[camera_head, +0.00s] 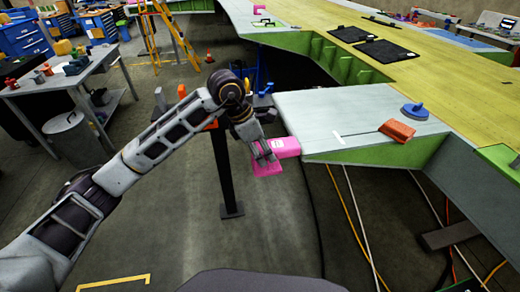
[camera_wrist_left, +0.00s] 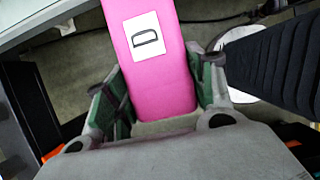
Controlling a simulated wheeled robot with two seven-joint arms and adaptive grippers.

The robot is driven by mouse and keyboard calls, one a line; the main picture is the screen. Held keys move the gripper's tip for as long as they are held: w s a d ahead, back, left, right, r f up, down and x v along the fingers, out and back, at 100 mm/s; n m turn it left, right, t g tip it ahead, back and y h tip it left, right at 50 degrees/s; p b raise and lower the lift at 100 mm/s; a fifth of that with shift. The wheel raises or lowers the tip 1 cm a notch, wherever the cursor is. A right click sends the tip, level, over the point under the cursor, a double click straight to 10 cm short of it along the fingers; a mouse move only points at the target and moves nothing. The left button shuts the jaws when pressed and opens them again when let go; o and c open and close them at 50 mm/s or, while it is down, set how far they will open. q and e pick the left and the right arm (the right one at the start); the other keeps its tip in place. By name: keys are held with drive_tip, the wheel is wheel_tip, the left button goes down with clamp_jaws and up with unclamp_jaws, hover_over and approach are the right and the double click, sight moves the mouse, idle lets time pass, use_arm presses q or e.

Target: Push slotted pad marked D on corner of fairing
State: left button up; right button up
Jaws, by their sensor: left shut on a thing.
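The bright pink slotted pad marked D (camera_head: 289,146) is at the near left corner of the fairing (camera_head: 350,112), a pale panel with a green underside. Its right end meets or overlaps the corner in the head view; I cannot tell whether the slot is around the edge. My left gripper (camera_head: 265,155) is shut on the pad's outer end. In the left wrist view the pad (camera_wrist_left: 165,80) lies between the green-lined fingers (camera_wrist_left: 160,100), its white D label showing. The slot itself is hidden. My right gripper is out of view.
An orange block (camera_head: 397,131) and a blue round-based tool (camera_head: 414,111) lie on the fairing. A dark post (camera_head: 224,170) stands behind my left forearm. Cables hang below the fairing. A workbench (camera_head: 65,80) stands at the left, with open floor before it.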

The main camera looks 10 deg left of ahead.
sight(277, 145)
use_arm(q)
drive_tip(key=shift+w+d+r, duration=0.1)
drive_tip(key=shift+w+d, duration=0.15)
drive_tip(key=shift+d, duration=0.55)
drive_tip(key=shift+w+d+p, duration=0.2)
drive_tip(key=shift+d+p, duration=0.05)
drive_tip(key=shift+d, duration=0.3)
drive_tip(key=shift+w+d+p, duration=0.15)
drive_tip(key=shift+d+p, duration=0.1)
drive_tip(key=shift+d, duration=0.3)
drive_tip(key=shift+w+d, duration=0.15)
drive_tip(key=shift+d, duration=0.2)
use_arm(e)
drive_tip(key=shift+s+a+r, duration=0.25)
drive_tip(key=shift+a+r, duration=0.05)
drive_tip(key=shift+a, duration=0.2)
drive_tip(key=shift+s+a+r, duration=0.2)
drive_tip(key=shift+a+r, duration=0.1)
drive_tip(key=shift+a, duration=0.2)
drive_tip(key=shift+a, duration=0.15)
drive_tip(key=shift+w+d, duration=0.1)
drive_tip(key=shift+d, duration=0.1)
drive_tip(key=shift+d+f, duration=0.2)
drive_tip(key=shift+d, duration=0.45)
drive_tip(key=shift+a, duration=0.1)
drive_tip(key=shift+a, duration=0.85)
